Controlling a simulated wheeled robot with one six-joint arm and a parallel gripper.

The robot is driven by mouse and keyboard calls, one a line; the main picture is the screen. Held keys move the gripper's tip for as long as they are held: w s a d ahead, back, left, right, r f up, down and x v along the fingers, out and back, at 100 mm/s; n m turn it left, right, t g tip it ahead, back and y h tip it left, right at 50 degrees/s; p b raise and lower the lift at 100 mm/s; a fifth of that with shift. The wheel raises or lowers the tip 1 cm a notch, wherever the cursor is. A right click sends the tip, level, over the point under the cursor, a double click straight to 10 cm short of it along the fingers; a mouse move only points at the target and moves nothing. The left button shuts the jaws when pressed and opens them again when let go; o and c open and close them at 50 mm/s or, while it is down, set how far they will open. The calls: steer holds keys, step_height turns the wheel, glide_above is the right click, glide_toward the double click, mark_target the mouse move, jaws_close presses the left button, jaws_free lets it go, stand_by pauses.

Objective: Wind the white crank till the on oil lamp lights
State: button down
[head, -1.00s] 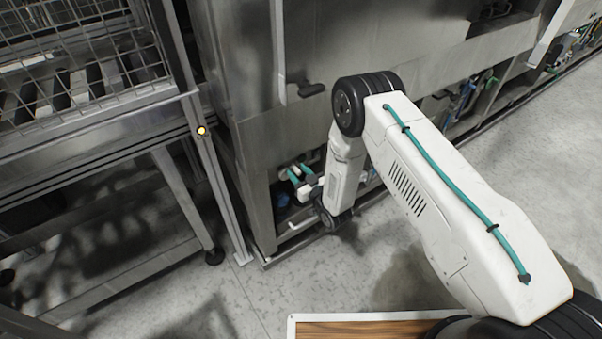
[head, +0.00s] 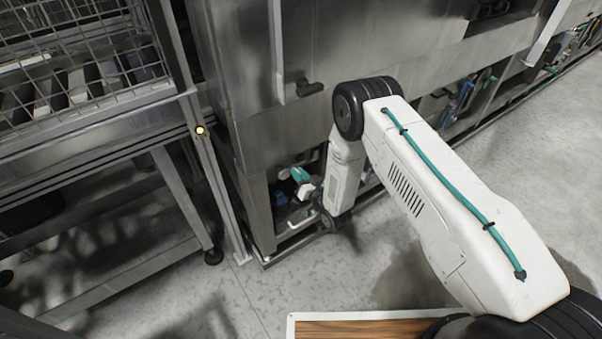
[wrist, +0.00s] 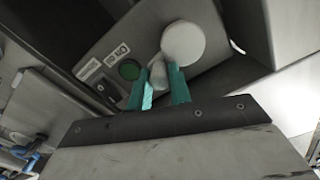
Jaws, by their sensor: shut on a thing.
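The white crank (wrist: 184,43) shows in the wrist view as a pale round disc on a grey panel, with a light handle (wrist: 157,70) beside it. My gripper (wrist: 160,78) has its teal fingers closed around this handle. A round dark green lamp (wrist: 129,70) sits left of the crank and looks unlit. White labels (wrist: 117,54) are above it, too small to read surely. In the head view my gripper (head: 301,176) is low in the machine's open bay, and my arm hides part of it; the crank is not clear there.
The steel machine housing (head: 260,130) rises above the bay. A wire-mesh rack (head: 90,75) on a steel frame stands left, with a small glowing yellow light (head: 200,131) on its post. A wood-topped surface (head: 365,328) is at the bottom. Grey floor (head: 270,295) lies open between.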

steer(key=m, duration=0.2)
steer(key=f+m, duration=0.1)
steer(key=m, duration=0.2)
steer(key=shift+w+f+m, duration=0.1)
steer(key=shift+f+m, duration=0.3)
steer(key=shift+a, duration=0.1)
stand_by(0.3)
steer(key=c, duration=1.3)
jaws_free()
steer(key=shift+f, duration=0.1)
steer(key=shift+s, duration=0.2)
steer(key=v, duration=0.7)
steer(key=shift+s+d, duration=0.2)
steer(key=shift+d, duration=0.05)
